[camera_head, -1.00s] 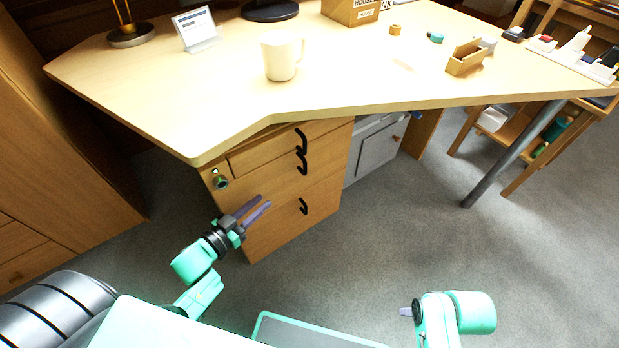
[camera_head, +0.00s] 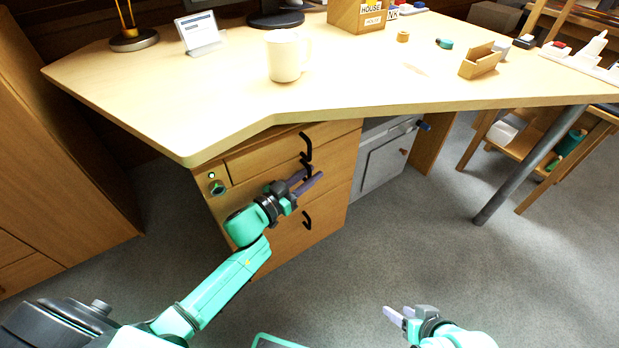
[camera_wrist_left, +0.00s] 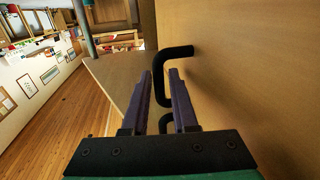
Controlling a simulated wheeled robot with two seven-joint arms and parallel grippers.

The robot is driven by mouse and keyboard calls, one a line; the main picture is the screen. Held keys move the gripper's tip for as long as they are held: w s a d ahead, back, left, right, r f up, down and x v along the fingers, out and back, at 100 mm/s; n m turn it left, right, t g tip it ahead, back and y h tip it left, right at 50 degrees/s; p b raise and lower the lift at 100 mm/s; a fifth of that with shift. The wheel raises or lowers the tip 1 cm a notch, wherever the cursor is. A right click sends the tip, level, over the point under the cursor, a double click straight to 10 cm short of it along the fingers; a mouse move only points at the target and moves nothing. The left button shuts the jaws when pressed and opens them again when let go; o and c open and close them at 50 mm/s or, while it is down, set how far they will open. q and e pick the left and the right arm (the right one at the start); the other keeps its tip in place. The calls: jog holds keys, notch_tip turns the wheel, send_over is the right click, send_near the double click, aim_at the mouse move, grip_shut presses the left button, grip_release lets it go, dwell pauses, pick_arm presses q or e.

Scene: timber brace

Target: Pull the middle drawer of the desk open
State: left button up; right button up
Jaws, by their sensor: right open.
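The middle drawer (camera_head: 337,166) is a light wood front in the desk's drawer unit, and it looks shut. Its black bar handle (camera_head: 306,171) is partly hidden by my left gripper (camera_head: 306,184). In the left wrist view, a black handle (camera_wrist_left: 178,52) shows just ahead of the left gripper (camera_wrist_left: 163,75). Its bar appears between the two purple fingers, which are apart and not closed on it. Whether they touch it I cannot tell. My right gripper (camera_head: 398,312) is open and empty, low over the floor.
The top drawer handle (camera_head: 306,145) is just above the left gripper and the bottom drawer handle (camera_head: 307,220) below. The desk top (camera_head: 180,95) overhangs the drawers and carries a white mug (camera_head: 284,57). A grey cabinet (camera_head: 380,162) stands right of the drawers. Floor in front is clear.

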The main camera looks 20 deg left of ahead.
pick_arm(q)
grip_shut()
dwell(1.4)
